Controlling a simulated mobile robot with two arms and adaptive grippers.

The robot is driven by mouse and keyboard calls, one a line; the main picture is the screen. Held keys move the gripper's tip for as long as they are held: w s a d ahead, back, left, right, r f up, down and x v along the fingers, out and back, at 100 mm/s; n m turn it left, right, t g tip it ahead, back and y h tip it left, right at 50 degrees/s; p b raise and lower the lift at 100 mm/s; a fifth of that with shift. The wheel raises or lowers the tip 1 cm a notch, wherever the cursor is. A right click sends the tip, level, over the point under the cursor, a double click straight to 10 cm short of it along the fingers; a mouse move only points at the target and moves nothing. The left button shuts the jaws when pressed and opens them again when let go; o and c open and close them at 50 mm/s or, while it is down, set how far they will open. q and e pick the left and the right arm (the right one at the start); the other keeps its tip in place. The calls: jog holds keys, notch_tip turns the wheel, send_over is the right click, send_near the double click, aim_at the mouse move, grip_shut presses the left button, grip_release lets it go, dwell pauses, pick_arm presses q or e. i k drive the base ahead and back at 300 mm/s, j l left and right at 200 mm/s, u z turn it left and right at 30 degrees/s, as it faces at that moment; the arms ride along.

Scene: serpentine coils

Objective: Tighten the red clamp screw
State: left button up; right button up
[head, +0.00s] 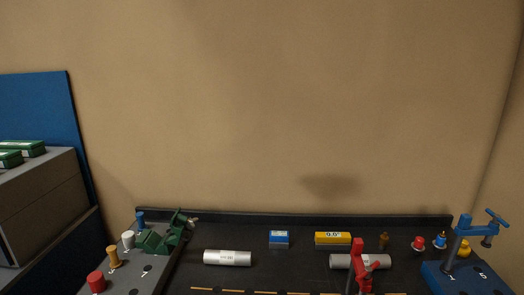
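A red clamp (359,268) stands at the front right of the dark bench, cut off by the lower picture edge. Its upright post rises in front of a silver cylinder, and a small red part like a screw handle sticks out to its right. Whether the screw touches anything below is hidden. A blue clamp (464,236) with its own screw handle stands on a blue base (463,283) at the far right. Neither of my grippers shows in the head view.
A labelled silver cylinder (228,258) lies at left, another (374,261) behind the red clamp. A blue block (279,239) and yellow block (332,239) sit at the back. Coloured knobs and a green vise (165,238) stand left. Grey boxes (40,205) are far left.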

aim_at(367, 273)
jog(key=j+z, duration=0.35)
jog(key=j, duration=0.35)
jog(key=k+j+z, duration=0.1)
jog(key=j+z, duration=0.3)
jog(key=j, duration=0.25)
